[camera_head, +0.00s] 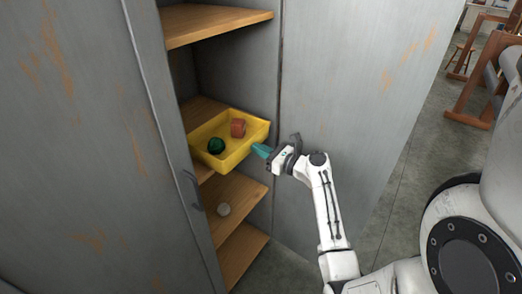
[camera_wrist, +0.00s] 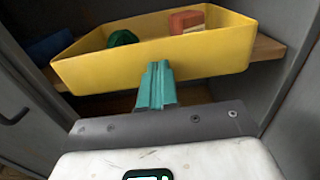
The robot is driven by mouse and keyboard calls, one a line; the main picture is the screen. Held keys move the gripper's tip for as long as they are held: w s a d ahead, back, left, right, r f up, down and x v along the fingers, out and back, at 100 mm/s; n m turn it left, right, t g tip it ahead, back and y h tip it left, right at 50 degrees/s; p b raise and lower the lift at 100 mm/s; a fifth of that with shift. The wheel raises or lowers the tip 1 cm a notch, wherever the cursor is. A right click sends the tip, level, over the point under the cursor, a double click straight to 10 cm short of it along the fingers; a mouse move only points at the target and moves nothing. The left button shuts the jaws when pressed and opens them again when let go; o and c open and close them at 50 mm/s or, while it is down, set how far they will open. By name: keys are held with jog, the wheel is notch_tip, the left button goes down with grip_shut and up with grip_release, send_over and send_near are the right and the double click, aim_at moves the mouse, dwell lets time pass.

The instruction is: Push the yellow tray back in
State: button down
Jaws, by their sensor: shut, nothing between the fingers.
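The yellow tray (camera_head: 241,157) sits on a wooden shelf inside the grey cabinet, with its front part out over the shelf edge in the head view. It holds a dark green skein (camera_head: 216,146) and an orange-brown skein (camera_head: 238,128). In the wrist view the tray's front wall (camera_wrist: 210,58) spans the upper picture. My gripper (camera_head: 260,150) is shut and empty, its teal fingers pointing at the tray's front wall. In the wrist view the fingertips (camera_wrist: 158,68) overlap the lower part of that wall; I cannot tell whether they touch it.
A grey cabinet door (camera_head: 100,150) stands open at the left, with a handle near its edge. A blue thing (camera_wrist: 50,45) shows behind the tray's left.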

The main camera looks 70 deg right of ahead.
aim_at(234, 143)
jog(key=x, duration=1.1)
jog(key=shift+w, duration=0.15)
jog(key=shift+a, duration=0.1)
